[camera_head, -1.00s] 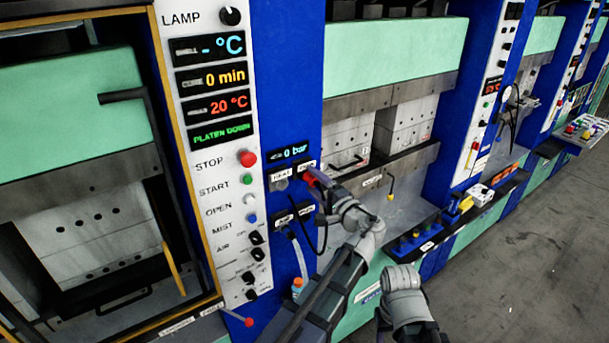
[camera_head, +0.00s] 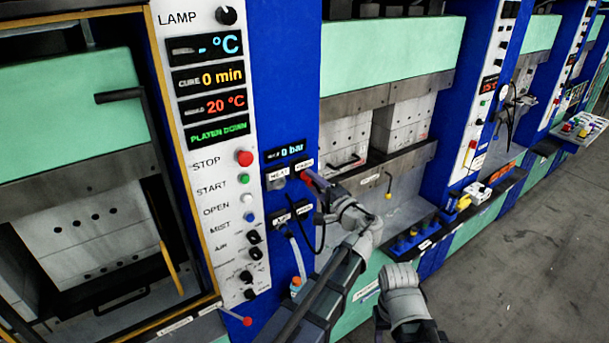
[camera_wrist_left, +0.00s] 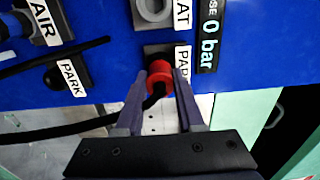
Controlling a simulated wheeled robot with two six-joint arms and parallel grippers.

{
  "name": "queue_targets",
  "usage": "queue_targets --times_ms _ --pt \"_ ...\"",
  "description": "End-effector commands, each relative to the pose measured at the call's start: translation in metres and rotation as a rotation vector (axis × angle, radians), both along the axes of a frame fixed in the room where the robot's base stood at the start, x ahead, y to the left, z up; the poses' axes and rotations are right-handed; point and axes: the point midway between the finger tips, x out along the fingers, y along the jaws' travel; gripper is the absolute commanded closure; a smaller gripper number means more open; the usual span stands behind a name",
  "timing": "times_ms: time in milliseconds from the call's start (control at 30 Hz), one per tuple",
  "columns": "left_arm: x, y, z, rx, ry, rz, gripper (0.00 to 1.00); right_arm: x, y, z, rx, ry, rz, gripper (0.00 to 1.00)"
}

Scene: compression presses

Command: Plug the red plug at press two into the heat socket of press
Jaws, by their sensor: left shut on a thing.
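The red plug (camera_wrist_left: 160,74) sits at the holder beside a PARK label, with a black cable running off to the left in the left wrist view. It also shows in the head view (camera_head: 306,177), partly hidden by my gripper. My left gripper (camera_head: 316,181) is shut on the plug, one finger on each side in the left wrist view (camera_wrist_left: 158,92). The grey heat socket (camera_wrist_left: 152,9) is empty, directly above the plug in the left wrist view. In the head view the heat socket (camera_head: 278,183) is just left of the plug, under the HEAT label.
Below are the AIR socket and its PARK holder (camera_wrist_left: 68,76), with a black cable and a pale hose. The lamp and button panel (camera_head: 215,160) stands to the left. A low shelf with coloured connectors (camera_head: 410,240) is on the right. Grey floor is clear at far right.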

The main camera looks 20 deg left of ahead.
Motion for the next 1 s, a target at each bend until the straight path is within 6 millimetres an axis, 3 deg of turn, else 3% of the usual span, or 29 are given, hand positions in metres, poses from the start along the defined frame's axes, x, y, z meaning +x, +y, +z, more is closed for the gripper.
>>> queue_targets --times_ms 1000 --pt "-0.013 -0.017 0.000 0.000 0.000 -0.001 1.00 0.000 0.000 0.000 0.000 0.000 0.000 0.50"
